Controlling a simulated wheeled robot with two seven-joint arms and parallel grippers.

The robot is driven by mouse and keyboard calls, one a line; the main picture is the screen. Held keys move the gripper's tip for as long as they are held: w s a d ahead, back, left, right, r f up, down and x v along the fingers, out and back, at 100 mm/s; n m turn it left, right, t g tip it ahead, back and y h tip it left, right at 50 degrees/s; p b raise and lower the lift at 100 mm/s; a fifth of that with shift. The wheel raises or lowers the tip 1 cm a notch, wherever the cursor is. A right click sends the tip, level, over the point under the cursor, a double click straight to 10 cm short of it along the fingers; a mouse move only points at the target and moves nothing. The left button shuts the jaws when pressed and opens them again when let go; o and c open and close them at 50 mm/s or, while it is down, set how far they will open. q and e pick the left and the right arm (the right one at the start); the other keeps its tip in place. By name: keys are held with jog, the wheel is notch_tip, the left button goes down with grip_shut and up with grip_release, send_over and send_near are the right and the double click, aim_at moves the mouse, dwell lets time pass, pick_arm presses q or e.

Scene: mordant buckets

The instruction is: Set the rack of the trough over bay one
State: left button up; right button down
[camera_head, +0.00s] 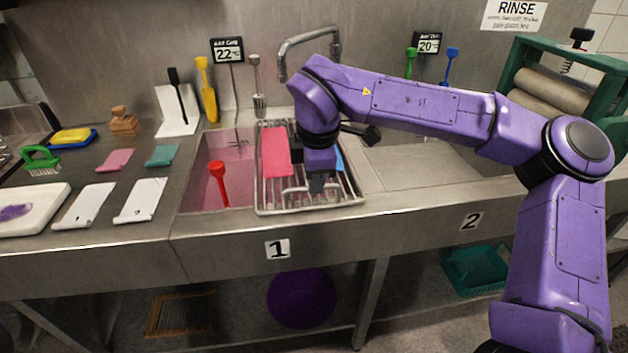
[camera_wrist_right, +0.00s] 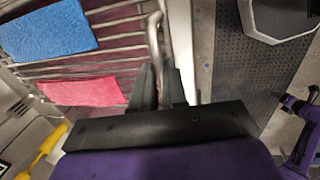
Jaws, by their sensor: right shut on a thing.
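The wire rack (camera_head: 262,200) spans the right part of bay one (camera_head: 205,180), the basin of pink liquid above the "1" label. A pink cloth (camera_head: 274,152) and a partly hidden blue cloth (camera_head: 340,162) lie on it. My right gripper (camera_head: 316,184) is shut on the bar handle at the rack's front; the wrist view shows the bar (camera_wrist_right: 155,45) between the fingers (camera_wrist_right: 158,88). Pinkish liquid shows under the bars there. I cannot tell whether the rack rests on the rims or hangs slightly above. My left gripper is not in view.
A red tool (camera_head: 218,180) stands in bay one's left part. A tap (camera_head: 308,42) arches behind the rack. Bay two (camera_head: 420,160) lies to the right, partly behind my arm. White sheets and small cloths lie on the left counter. A green roller wringer (camera_head: 560,75) stands far right.

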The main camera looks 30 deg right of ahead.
jog(key=shift+s+a+f, duration=0.15)
jog(key=shift+f, duration=0.25)
jog(key=c, duration=1.4)
grip_release()
jog(key=shift+o, duration=1.2)
jog(key=shift+w+a, duration=0.1)
jog(key=shift+w, duration=0.1)
jog(key=shift+w+a, duration=0.1)
jog(key=shift+r, duration=0.25)
jog(key=v, duration=1)
jog(key=shift+r, duration=0.15)
